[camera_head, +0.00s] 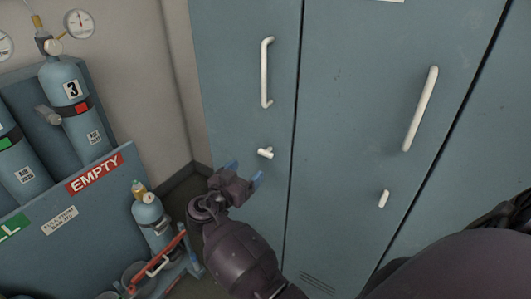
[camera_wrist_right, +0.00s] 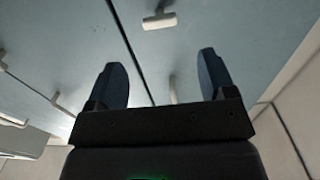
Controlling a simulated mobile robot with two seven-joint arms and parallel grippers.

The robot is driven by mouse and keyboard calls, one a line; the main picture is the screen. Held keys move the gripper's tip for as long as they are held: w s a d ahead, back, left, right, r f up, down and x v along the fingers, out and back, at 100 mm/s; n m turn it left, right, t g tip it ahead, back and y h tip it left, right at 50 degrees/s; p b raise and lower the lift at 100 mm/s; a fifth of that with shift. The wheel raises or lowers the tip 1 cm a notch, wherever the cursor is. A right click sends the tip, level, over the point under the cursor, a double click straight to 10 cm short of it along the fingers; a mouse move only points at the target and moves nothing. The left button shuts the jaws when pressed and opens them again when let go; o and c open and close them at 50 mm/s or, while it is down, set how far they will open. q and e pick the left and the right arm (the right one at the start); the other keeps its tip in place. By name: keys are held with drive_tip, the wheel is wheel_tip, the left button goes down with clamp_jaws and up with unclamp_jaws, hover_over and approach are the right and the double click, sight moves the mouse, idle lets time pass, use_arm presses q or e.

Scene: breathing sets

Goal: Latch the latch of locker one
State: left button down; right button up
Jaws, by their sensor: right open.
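Two blue-grey locker doors stand side by side in the head view, and no locker number is readable. The left door (camera_head: 235,100) has a small white latch (camera_head: 265,153) lying nearly level below its long handle (camera_head: 264,72). The right door (camera_head: 340,120) has a small white latch (camera_head: 384,199) standing nearly upright below its handle (camera_head: 420,108). My right gripper (camera_head: 245,173) is open and empty, just below the left door's latch in the picture. In the right wrist view, a white T-shaped latch (camera_wrist_right: 159,20) shows beyond the open fingers (camera_wrist_right: 163,62), apart from them. My left gripper is out of view.
At the left is a blue rack (camera_head: 85,215) with an EMPTY sign and several cylinders, one marked 3 (camera_head: 70,88). A small cylinder (camera_head: 150,215) and a red-handled item (camera_head: 160,262) stand low near my right arm. The area before the doors is clear.

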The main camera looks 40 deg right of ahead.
sight(264, 154)
drive_tip(key=p+x, duration=0.1)
drive_tip(key=x, duration=0.7)
drive_tip(key=shift+w+d+r, duration=0.1)
drive_tip(key=shift+w+d, duration=0.05)
drive_tip(key=shift+d, duration=0.25)
drive_tip(key=shift+x, duration=0.8)
drive_tip(key=shift+c, duration=0.6)
drive_tip(key=c, duration=0.8)
